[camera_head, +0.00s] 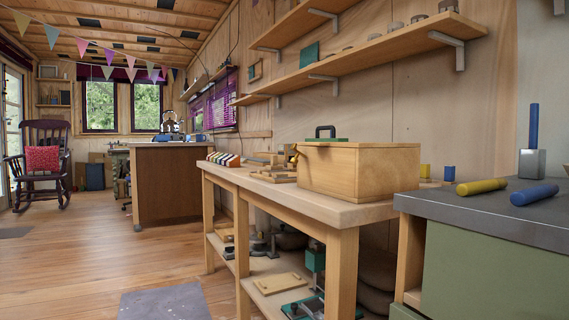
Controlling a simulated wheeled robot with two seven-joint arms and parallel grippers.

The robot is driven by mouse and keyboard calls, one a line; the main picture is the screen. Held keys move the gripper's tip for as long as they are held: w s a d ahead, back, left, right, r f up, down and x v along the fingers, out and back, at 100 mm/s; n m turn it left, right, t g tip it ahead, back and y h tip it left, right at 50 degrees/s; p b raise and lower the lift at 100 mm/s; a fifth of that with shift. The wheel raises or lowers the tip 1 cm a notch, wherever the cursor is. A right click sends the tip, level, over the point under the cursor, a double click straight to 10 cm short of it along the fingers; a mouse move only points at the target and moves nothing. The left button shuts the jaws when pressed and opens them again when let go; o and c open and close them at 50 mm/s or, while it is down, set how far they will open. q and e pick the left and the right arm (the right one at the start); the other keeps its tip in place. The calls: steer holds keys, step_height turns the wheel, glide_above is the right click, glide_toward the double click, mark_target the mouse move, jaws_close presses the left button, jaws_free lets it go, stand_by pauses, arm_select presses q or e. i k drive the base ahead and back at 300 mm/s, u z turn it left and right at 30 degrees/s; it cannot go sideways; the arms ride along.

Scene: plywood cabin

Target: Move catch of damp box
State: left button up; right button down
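A pale wooden box (385,174), which looks like the damp box, stands shut on the light wooden workbench (350,213). A small brownish fitting (293,156) shows at its left end; it may be the catch, but it is too small to tell its position. A green piece with a black handle (325,131) shows at the top of the box; I cannot tell whether it rests on the lid or stands behind. Neither of my grippers is in view.
Wood pieces (270,172) lie left of the box. A green cabinet with a dark top (490,212) stands at right, holding yellow (481,186) and blue (533,193) cylinders. Shelves (390,45) hang above. The wooden floor (110,240) at left is mostly clear, with a grey mat (165,302).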

mark_target(294, 161)
steer(key=u, duration=1.7)
steer(key=i, duration=0.75)
steer(key=z, duration=2.85)
